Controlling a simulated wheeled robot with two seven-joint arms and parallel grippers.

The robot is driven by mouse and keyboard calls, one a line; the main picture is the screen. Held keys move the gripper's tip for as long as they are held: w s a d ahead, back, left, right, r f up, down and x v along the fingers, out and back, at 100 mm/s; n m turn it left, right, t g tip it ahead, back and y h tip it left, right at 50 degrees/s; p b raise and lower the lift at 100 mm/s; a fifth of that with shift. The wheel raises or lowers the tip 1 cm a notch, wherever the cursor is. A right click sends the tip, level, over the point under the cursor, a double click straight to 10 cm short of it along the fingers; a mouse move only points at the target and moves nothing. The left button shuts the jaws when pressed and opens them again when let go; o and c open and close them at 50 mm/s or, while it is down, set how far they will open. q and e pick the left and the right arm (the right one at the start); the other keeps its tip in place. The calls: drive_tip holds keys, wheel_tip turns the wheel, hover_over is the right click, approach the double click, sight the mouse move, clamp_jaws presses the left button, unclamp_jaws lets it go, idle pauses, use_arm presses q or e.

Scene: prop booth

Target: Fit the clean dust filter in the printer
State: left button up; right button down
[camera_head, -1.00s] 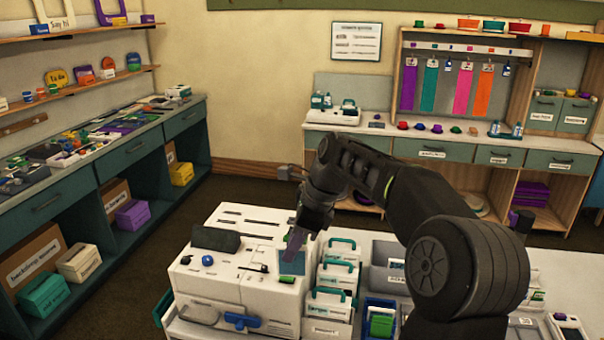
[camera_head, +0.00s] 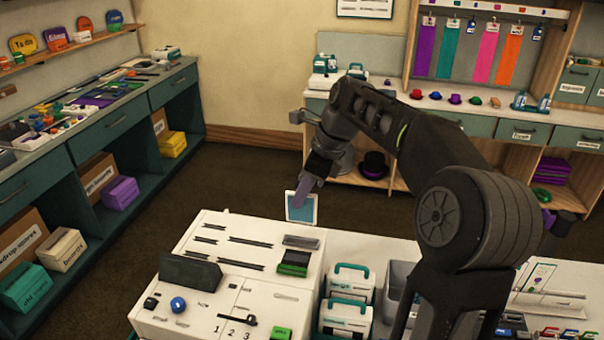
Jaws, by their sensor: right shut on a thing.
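My right gripper (camera_head: 306,190) reaches in from the right and points down. It is shut on a flat square filter (camera_head: 301,208) with a pale blue face and a white rim. The machine's top has dark slots, a green-and-black part (camera_head: 294,262), a blue knob (camera_head: 178,305) and the marks 1, 2, 3. My left gripper is not in view.
A black block (camera_head: 190,271) stands on the machine's left side. White cases with teal handles (camera_head: 349,283) and a grey bin (camera_head: 398,280) stand to its right. Shelving (camera_head: 100,150) lines the left wall; a counter with hats (camera_head: 455,99) is behind. Open floor lies between.

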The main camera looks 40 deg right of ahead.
sight(301, 213)
drive_tip(key=shift+r, duration=0.15)
drive_tip(key=shift+s, duration=0.1)
idle(0.3)
drive_tip(key=shift+f, duration=2.4)
drive_tip(key=shift+f, duration=0.35)
drive_tip(key=shift+f+b, duration=1.65)
drive_tip(key=shift+f, duration=0.75)
drive_tip(key=shift+f, duration=0.2)
